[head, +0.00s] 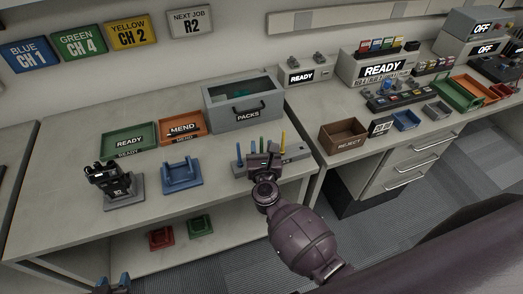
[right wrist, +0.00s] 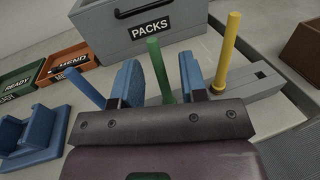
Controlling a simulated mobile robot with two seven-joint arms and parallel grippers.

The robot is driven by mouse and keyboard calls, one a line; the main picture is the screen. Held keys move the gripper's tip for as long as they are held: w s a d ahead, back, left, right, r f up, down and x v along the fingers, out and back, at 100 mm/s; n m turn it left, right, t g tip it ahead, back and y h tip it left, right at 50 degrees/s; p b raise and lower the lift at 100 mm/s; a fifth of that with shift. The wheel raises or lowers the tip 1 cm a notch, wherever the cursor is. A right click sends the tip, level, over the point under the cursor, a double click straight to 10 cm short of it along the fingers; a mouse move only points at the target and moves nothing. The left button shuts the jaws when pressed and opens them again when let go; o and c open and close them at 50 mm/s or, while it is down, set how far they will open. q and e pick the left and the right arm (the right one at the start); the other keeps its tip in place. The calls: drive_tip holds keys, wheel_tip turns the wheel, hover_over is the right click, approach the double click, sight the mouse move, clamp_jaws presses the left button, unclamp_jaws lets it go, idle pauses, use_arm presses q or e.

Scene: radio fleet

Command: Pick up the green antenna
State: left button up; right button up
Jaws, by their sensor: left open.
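The green antenna (right wrist: 157,68) stands upright in a grey rack (right wrist: 258,84), between a blue antenna (right wrist: 85,87) and a yellow antenna (right wrist: 226,52). In the head view the green antenna (head: 262,144) shows just beyond my right gripper. My right gripper (right wrist: 160,80) is open, with one blue finger on each side of the green antenna and visible gaps to it. Its wrist partly hides the rack (head: 295,151) in the head view. My left gripper (head: 113,284) is open and empty at the bottom left edge, away from the rack.
A grey PACKS box (head: 243,117) stands behind the rack. Green READY (head: 129,152) and orange MEND (head: 181,138) trays, a blue cradle (head: 182,185) and a black radio (head: 110,182) on a stand lie to the left. A brown REJECT box (head: 343,146) stands right, beyond a gap.

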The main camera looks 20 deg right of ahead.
drive_tip(key=shift+w+d, duration=0.2)
drive_tip(key=shift+w, duration=0.5)
drive_tip(key=shift+c, duration=1.2)
clamp_jaws()
